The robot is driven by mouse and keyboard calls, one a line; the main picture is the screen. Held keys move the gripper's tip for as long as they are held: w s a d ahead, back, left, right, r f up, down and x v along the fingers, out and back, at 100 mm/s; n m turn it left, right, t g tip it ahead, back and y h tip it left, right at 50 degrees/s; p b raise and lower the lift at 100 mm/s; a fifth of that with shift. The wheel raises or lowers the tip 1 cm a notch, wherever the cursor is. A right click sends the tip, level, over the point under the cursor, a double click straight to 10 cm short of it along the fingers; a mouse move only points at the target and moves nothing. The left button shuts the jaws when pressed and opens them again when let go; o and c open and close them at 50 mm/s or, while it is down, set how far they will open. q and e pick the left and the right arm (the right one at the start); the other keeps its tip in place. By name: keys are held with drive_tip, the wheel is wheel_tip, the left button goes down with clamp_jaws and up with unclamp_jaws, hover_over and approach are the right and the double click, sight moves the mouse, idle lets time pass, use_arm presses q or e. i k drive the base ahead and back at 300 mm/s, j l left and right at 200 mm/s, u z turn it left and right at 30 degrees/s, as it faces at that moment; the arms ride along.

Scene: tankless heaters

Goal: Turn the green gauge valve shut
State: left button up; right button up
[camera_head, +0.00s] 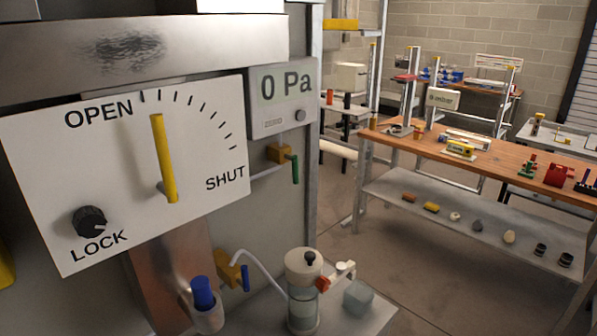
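The green gauge valve handle (295,168) hangs straight down from a small brass-yellow valve body (279,153). It sits just below the grey gauge display (284,96), which reads 0 Pa. A short pipe (266,173) runs beside the handle into the panel. Neither of my grippers shows in the head view, and nothing touches the green handle.
Left of the valve is a white OPEN/SHUT panel (90,150) with a yellow lever (164,158) and a black LOCK knob (89,222). Below are a blue-handled valve (245,278) and a cylindrical pump (303,290). A wooden workbench (400,146) stands right, beyond open floor.

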sight(294, 159)
drive_tip(key=k+l+u, duration=0.3)
drive_tip(key=k+l, duration=0.35)
drive_tip(key=k, duration=0.1)
